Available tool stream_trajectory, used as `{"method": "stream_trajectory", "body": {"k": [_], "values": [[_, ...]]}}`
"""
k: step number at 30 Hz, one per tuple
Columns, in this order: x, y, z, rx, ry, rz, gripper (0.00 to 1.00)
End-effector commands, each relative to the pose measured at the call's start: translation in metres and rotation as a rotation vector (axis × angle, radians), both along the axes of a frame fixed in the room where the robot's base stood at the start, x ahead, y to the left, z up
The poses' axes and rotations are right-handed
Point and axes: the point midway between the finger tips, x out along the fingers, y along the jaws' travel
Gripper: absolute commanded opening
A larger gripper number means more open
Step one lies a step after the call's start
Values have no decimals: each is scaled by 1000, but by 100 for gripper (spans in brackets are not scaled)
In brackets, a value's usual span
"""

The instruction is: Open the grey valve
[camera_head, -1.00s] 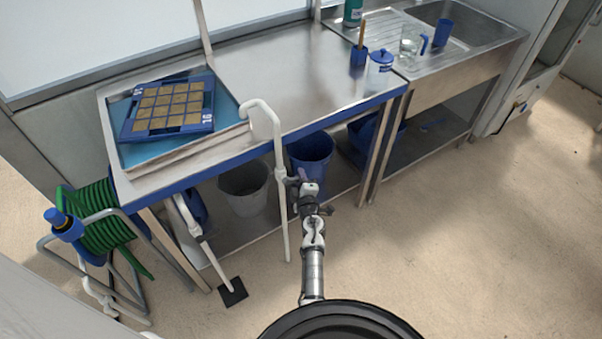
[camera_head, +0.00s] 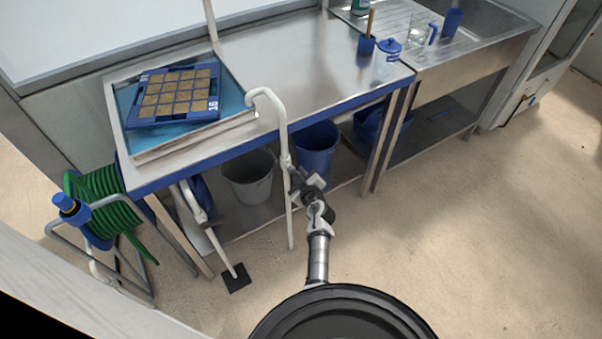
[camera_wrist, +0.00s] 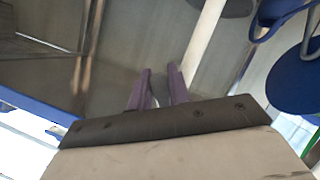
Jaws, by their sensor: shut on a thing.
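A white pipe (camera_head: 284,125) with a hooked top stands at the table's front edge. It crosses behind my fingers in the wrist view (camera_wrist: 207,45). The grey valve (camera_head: 287,162) is a small fitting partway up this pipe, mostly hidden by my gripper. My gripper (camera_head: 297,182) is at the pipe, just right of it at valve height. In the wrist view my two purple-tinted fingers (camera_wrist: 160,88) are close together with a thin pale piece between them. They are shut on what looks like the valve's handle. How far the handle is turned cannot be told.
The steel table (camera_head: 300,68) bears a blue-lined basin with a seed tray (camera_head: 140,121). A grey bucket (camera_head: 248,190) and a blue bucket (camera_head: 316,165) stand below. A green hose reel (camera_head: 105,197) is at left. The floor at right is clear.

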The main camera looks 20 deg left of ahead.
Motion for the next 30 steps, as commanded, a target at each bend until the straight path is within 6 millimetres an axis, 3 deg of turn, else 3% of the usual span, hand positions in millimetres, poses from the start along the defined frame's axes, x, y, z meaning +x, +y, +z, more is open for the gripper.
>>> {"method": "stream_trajectory", "body": {"k": [17, 18, 23, 30], "values": [[-1, 2, 0, 25, 29, 1, 0], [-1, 2, 0, 25, 29, 1, 20], [-1, 2, 0, 25, 29, 1, 41], [-3, 3, -2, 23, 30, 4, 41]]}}
